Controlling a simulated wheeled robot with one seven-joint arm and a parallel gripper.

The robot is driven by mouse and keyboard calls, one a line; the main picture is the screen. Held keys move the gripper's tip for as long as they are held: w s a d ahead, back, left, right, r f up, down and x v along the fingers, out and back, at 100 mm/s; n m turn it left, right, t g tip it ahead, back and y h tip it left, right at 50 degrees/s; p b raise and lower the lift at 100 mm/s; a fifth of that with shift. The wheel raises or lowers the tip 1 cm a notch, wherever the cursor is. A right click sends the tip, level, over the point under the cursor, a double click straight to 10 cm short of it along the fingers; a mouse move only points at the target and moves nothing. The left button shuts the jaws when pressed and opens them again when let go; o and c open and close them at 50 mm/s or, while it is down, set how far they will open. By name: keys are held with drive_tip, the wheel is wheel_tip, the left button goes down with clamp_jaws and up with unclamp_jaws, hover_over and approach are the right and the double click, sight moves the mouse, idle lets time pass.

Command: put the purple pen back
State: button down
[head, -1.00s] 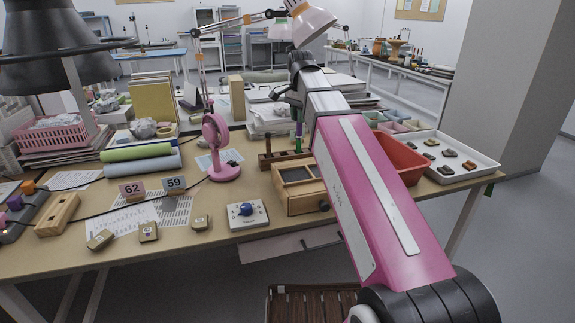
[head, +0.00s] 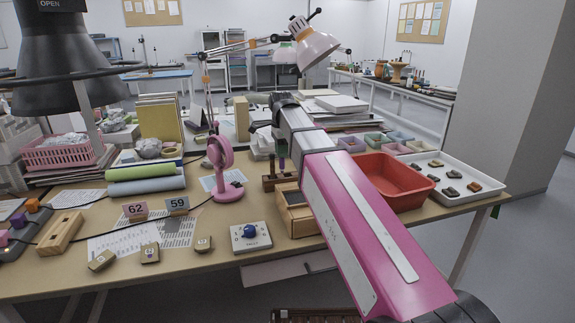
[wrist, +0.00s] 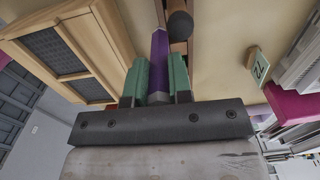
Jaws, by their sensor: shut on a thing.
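The purple pen (wrist: 158,62) is upright in the wrist view, between the two green fingers of my gripper (wrist: 158,76). My gripper is shut on it. The pen's lower end is not clear to see. A dark brown wooden rack (head: 269,184) stands on the table beside a wooden box, and the pen and fingers are at or just above it. It also shows in the wrist view (wrist: 164,12), with a dark round-topped peg (wrist: 180,26) close to the pen. I cannot tell whether the pen is in a hole.
The wooden box (head: 297,223) is right of the rack. A pink fan (head: 222,170) stands to the left. A red tub (head: 395,180) and a white tray of sherds (head: 487,197) are to the right. A white knob panel (head: 251,237) lies in front.

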drive_tip(key=w+d+f, duration=0.2)
drive_tip(key=w+f, duration=0.1)
drive_tip(key=f, duration=0.3)
idle(0.3)
drive_tip(key=shift+f, duration=0.65)
drive_tip(key=c, duration=1)
unclamp_jaws()
drive_tip(key=shift+c, duration=0.2)
drive_tip(key=shift+r, duration=0.15)
wheel_tip(320, 180, up, 13)
